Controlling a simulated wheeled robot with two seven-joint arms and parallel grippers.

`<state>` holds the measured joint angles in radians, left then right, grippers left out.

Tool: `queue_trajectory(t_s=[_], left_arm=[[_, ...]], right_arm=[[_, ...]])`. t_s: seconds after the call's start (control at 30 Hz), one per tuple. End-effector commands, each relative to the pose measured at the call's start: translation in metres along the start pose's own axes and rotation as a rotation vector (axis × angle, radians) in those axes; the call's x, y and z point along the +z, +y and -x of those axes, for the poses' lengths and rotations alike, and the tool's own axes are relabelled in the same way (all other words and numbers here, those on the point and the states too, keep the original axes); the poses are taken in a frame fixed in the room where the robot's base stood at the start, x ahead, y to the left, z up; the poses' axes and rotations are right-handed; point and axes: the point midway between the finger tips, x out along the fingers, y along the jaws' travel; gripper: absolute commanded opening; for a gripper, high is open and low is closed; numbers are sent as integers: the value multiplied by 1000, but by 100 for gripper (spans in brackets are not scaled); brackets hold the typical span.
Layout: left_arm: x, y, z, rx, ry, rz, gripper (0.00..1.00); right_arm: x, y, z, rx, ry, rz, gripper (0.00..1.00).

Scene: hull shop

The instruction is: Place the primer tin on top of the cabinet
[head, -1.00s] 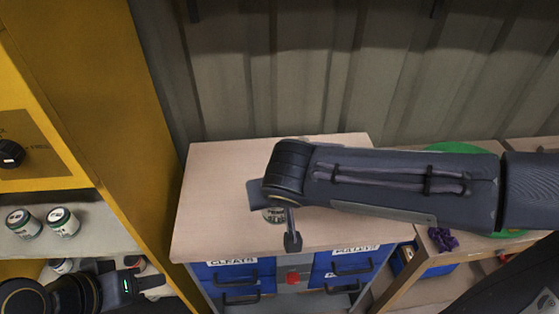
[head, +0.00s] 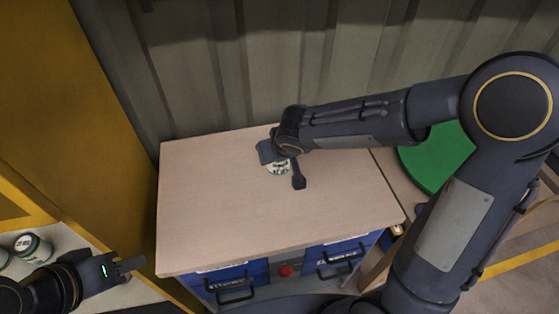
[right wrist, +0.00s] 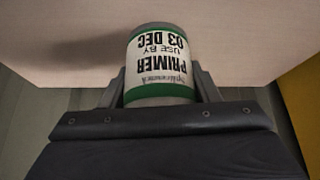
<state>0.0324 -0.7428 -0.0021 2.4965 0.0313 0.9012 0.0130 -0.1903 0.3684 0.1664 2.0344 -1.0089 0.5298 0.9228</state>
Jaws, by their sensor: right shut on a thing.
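The primer tin (head: 279,169) is a small white and green tin over the middle of the cabinet's pale wooden top (head: 215,215). My right gripper (head: 284,167) is shut on it, one finger on each side. In the right wrist view the tin (right wrist: 158,60) shows between the fingers, its label reading PRIMER, USE BY 03 DEC, upside down in the picture. The tin is at or close to the top; I cannot tell if it touches. My left gripper (head: 131,266) is at the lower left, beside the cabinet; its opening is unclear.
A yellow shelf unit (head: 85,120) stands left, with other tins (head: 32,247) on its pale shelf. The cabinet has blue drawers (head: 235,285) with handles. A green round thing (head: 438,158) lies on a bench at right. The cabinet top around the tin is clear.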

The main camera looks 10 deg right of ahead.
Motion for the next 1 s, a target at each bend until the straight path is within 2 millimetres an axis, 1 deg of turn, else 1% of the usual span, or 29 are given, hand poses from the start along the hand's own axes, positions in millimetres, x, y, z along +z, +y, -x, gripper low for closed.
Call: queue_trajectory(t_s=[0.03,0.17,0.27,0.33,0.43,0.5,0.77,0.93,0.97,1.0], left_arm=[[0,0,0,0,0,0,36],[0,0,0,0,0,0,36],[0,0,0,0,0,0,36],[3,-3,-7,0,0,0,36],[5,-5,-10,0,0,0,36],[5,-5,-10,0,0,0,36],[5,-4,-10,0,0,0,36],[8,-7,-15,0,0,0,36],[8,-7,-15,0,0,0,36],[7,-6,-14,0,0,0,36]], right_arm=[[0,3,-6,0,-1,-2,23],[-1,7,-14,-1,2,0,23],[1,14,-25,1,-1,-2,23],[8,13,-38,0,-1,2,23],[14,13,-48,-1,1,1,23],[15,13,-50,-1,2,0,23],[15,13,-50,-1,3,-1,23],[17,13,-54,-1,4,0,23],[17,13,-54,0,2,0,56],[17,13,-52,0,2,0,62]])
